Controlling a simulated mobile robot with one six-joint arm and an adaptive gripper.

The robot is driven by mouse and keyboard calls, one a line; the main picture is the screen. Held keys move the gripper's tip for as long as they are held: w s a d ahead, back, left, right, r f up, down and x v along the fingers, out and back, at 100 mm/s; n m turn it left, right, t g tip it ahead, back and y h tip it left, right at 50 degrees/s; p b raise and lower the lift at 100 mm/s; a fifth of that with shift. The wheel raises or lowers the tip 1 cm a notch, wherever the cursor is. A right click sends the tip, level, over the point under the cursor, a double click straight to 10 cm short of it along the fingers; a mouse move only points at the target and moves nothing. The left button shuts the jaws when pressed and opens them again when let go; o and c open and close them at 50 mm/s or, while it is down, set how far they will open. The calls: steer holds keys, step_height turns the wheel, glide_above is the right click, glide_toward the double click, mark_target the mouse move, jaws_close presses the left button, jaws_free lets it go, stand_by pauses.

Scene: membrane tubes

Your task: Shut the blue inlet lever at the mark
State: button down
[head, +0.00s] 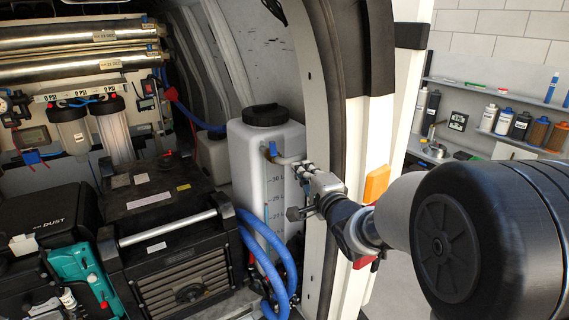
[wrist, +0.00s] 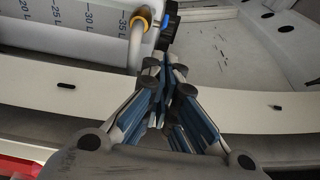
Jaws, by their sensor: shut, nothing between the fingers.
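A small blue lever (head: 272,148) sits by the pipe fitting on the front of the white tank (head: 250,160). In the wrist view a blue piece (wrist: 170,16) with a black knob shows just beyond my fingertips, beside a pale bent pipe (wrist: 135,45) with a yellow ring. My gripper (head: 295,165) is shut and empty, close in front of the fitting; it also shows in the wrist view (wrist: 165,68). I cannot tell whether it touches the lever. Another blue handle (head: 31,156) is on the left wall. I cannot make out a mark.
The van's door frame (head: 330,200) stands close beside my gripper. A black machine with a metal bar (head: 180,228) stands to the left. Steel tubes (head: 75,50) run at upper left. A shelf with bottles (head: 500,130) is at right.

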mark_target(273, 155)
steer(key=p+x, duration=0.1)
steer(key=x, duration=0.8)
steer(key=shift+w, duration=0.4)
steer(key=shift+s+a+b, duration=0.3)
steer(key=shift+a, duration=0.3)
steer(key=shift+s+a+b, duration=0.3)
steer(key=shift+a+b, duration=0.45)
steer(key=shift+a, duration=0.05)
steer(key=shift+s+a+b, duration=0.25)
steer(key=shift+a+b, duration=0.45)
steer(key=shift+a, duration=0.15)
steer(key=shift+a, duration=0.1)
